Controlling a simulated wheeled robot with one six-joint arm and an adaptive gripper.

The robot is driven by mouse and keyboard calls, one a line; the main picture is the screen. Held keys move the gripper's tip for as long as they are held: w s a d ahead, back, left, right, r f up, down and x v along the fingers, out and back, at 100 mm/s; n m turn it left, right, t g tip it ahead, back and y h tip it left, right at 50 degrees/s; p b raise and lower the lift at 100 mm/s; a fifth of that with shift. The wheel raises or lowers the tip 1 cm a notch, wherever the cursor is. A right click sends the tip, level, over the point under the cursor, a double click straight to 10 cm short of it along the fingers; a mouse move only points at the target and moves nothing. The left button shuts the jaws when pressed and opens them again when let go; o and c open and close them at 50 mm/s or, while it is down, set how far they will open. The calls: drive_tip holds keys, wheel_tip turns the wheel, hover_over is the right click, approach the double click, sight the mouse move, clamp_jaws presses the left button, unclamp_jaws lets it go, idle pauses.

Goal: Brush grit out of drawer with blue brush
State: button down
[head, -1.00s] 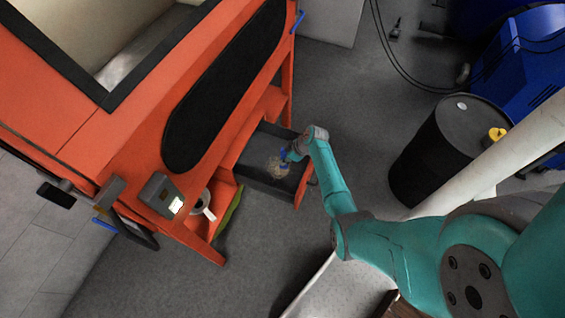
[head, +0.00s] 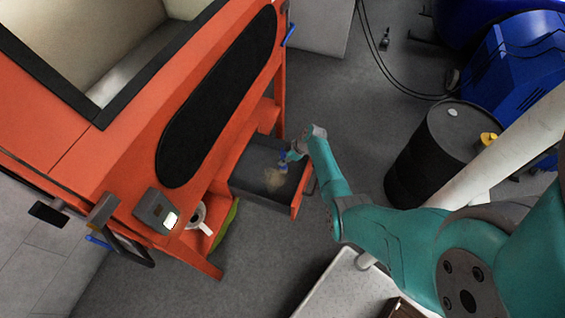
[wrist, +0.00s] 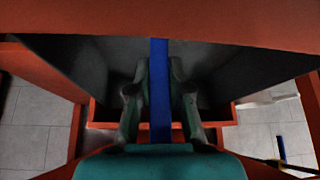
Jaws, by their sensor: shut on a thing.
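The open drawer (head: 248,188) has a dark grey inside and orange edges, and juts from the orange bench. A tan patch of grit (head: 274,182) lies on its floor. My gripper (head: 291,156) is over the drawer's right part, shut on the blue brush (head: 284,163), whose lower end is close to the grit; I cannot tell whether it touches. In the wrist view the brush's blue handle (wrist: 159,100) stands upright between the fingers of my gripper (wrist: 158,75). The bristles and the grit are hidden there.
The orange bench (head: 130,125) stands at the left, with a grey box-shaped device (head: 157,211) and a white mug (head: 197,216) on a shelf. A black drum (head: 436,150) stands at the right. Grey floor (head: 345,120) is clear between drawer and drum.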

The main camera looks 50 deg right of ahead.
drive_tip(key=shift+w+a, duration=0.3)
drive_tip(key=shift+w, duration=0.35)
drive_tip(key=s+a, duration=0.2)
drive_tip(key=a, duration=0.5)
drive_tip(key=shift+s+a, duration=0.25)
drive_tip(key=shift+s, duration=0.15)
drive_tip(key=shift+a, duration=0.1)
drive_tip(key=w+d, duration=0.4)
drive_tip(key=d, duration=0.3)
drive_tip(key=shift+d, duration=0.2)
idle(2.2)
drive_tip(key=shift+w, duration=0.15)
drive_tip(key=s+a, duration=0.1)
drive_tip(key=a, duration=0.7)
drive_tip(key=shift+s, duration=0.4)
idle(0.4)
